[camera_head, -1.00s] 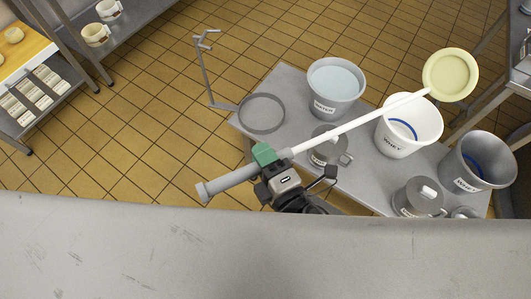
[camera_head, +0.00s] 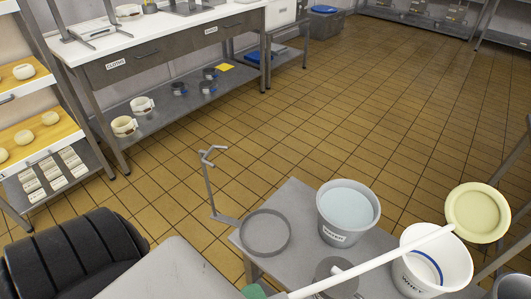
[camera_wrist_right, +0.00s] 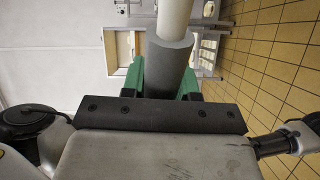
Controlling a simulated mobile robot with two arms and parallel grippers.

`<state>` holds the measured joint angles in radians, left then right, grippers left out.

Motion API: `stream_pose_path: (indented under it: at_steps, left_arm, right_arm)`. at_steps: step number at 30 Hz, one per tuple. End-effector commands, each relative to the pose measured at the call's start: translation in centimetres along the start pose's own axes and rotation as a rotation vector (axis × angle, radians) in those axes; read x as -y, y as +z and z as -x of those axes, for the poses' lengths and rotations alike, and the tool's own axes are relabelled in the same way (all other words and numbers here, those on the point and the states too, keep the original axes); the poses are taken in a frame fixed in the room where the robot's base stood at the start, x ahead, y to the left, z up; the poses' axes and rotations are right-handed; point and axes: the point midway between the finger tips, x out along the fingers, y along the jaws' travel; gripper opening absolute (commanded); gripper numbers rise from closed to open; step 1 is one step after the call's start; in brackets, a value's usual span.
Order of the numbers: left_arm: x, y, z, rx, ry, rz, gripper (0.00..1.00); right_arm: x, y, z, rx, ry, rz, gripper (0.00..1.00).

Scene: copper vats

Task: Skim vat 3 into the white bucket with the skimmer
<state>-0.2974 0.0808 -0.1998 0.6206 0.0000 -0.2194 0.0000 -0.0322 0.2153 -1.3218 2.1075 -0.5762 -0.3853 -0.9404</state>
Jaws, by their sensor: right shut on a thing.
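The skimmer has a pale yellow round head (camera_head: 478,212) and a long white shaft (camera_head: 375,262). My right gripper (camera_wrist_right: 168,78) is shut on its grey handle (camera_wrist_right: 168,62); in the head view only a green bit of it shows at the bottom edge. The white bucket (camera_head: 459,265), labelled WHEY, stands on a grey low table. The shaft passes across the bucket in the picture, and the head appears beyond its far right rim. No vat marked 3 can be made out. My left gripper is not in view.
A grey WATER bucket (camera_head: 325,222) stands left of the white bucket. A metal stand (camera_head: 209,185) and a flat ring (camera_head: 244,238) are at the low table's (camera_head: 297,193) left end. A workbench (camera_head: 190,42) is at the back left. Tiled floor behind is clear.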

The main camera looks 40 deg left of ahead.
Motion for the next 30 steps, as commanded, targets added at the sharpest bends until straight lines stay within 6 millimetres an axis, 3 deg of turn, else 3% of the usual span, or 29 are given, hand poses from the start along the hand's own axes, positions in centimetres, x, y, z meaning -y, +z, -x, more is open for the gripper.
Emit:
stream_pose_path:
  at_steps: [5, 30]
  left_arm:
    - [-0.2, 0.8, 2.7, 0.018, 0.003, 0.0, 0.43]
    - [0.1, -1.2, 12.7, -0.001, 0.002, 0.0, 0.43]
  right_arm:
    - [-3.8, 2.2, 0.0, 0.002, 0.005, -0.065, 0.01]
    - [-21.3, 15.4, 0.1, 0.006, 0.003, -0.537, 0.01]
